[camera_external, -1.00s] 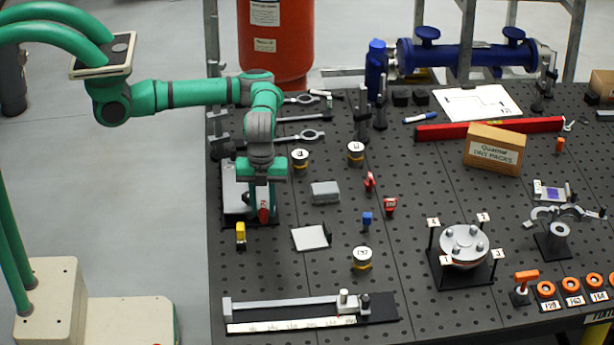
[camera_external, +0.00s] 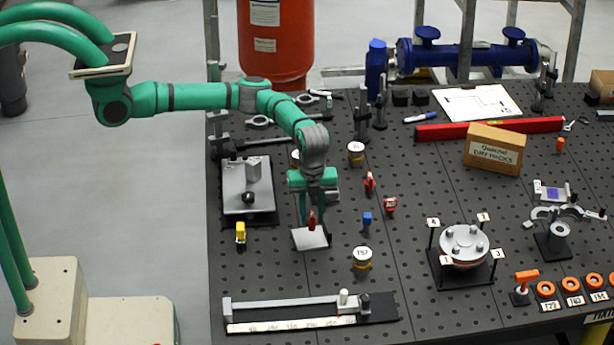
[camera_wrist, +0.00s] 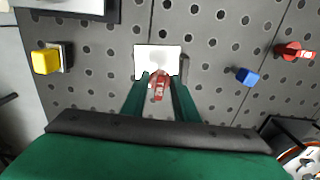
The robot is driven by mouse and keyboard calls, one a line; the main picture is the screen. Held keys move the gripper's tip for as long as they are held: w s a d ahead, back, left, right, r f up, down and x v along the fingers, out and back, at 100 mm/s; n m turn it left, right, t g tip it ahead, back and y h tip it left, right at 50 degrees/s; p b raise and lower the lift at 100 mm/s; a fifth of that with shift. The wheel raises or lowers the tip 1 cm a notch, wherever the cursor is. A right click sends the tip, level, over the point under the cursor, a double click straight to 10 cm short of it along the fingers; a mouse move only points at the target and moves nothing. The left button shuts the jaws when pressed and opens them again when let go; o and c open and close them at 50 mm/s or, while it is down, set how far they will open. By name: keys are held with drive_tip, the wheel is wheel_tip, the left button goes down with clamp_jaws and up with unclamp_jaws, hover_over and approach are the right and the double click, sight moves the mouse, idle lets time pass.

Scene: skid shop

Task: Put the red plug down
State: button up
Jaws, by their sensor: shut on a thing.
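My gripper (camera_external: 311,224) is shut on the red plug (camera_external: 311,218), which hangs between the fingertips. In the outside view the plug is in front of a small white plate (camera_external: 311,240) lying on the dark perforated table. In the wrist view the red plug (camera_wrist: 159,86) sits between my green fingers, over the near edge of the white plate (camera_wrist: 157,60). Whether the plug touches the plate cannot be told. The plug's lower end is hard to make out.
A yellow block (camera_external: 240,232) stands left and a blue one (camera_external: 367,219) right. Other red pieces (camera_external: 390,205) stand farther right. A grey tray (camera_external: 232,202) is at the left.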

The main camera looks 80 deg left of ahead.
sight(311, 223)
drive_tip(key=shift+f, duration=1.35)
drive_tip(key=shift+f, duration=0.2)
drive_tip(key=o, duration=0.8)
drive_tip(key=shift+d, duration=0.1)
wheel_tip(311, 223, up, 12)
drive_tip(key=shift+r, duration=0.2)
